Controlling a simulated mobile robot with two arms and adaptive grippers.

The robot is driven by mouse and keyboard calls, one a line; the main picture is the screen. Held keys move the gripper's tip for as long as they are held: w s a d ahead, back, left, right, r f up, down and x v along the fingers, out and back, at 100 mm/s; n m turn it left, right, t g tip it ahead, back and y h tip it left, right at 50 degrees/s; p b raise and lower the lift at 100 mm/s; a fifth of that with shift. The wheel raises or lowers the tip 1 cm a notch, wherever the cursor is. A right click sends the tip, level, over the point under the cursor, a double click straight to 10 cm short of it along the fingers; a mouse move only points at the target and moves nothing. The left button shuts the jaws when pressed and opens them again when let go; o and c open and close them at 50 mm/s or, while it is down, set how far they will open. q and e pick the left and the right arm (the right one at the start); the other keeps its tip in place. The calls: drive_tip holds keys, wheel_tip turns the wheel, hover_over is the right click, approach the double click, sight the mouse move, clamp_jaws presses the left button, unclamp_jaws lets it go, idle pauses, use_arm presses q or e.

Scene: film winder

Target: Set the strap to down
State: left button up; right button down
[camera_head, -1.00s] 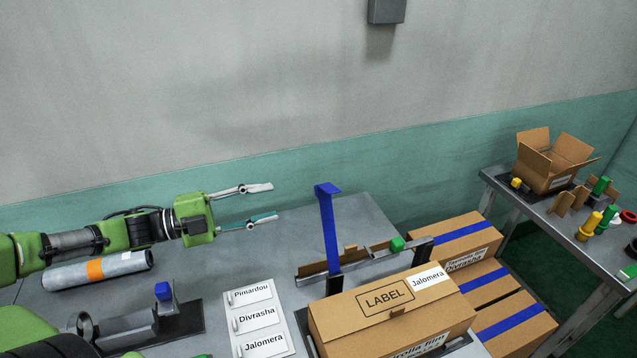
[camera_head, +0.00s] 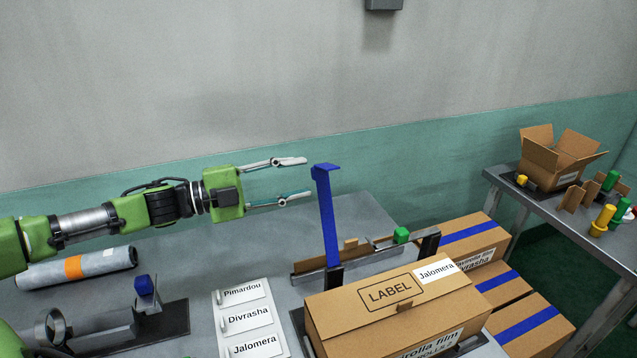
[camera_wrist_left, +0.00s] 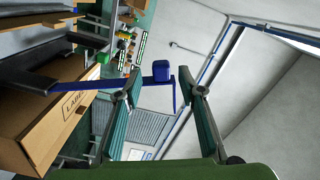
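The blue strap (camera_head: 327,215) stands upright behind the closed box (camera_head: 388,305), with its short bent end at the top. My left gripper (camera_head: 299,179) is open and empty, just left of the strap's top and apart from it in the head view. In the left wrist view the strap (camera_wrist_left: 105,83) runs from the left toward the open fingers (camera_wrist_left: 160,100), and its bent end shows between and beyond the fingertips. The box carries a LABEL print and a Jalomera sticker. My right gripper is not in view.
A green block (camera_head: 401,235) sits on the metal frame behind the box. Label sheets (camera_head: 248,318), a film roll (camera_head: 80,267) and a blue-knobbed device (camera_head: 145,287) lie on the table to the left. Strapped boxes (camera_head: 525,318) stand at the right. The air above the table is clear.

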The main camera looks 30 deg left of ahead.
sight(312, 172)
use_arm(q)
drive_tip(key=shift+r+x, duration=0.25)
drive_tip(key=shift+x, duration=1)
drive_tip(key=shift+w+d+r+p, duration=0.1)
drive_tip(key=shift+w+d+p, duration=0.2)
drive_tip(key=shift+p, duration=0.3)
drive_tip(key=shift+w+d+f+p, duration=0.25)
drive_tip(key=shift+w+d+p, duration=0.1)
drive_tip(key=shift+w+d, duration=0.35)
clamp_jaws()
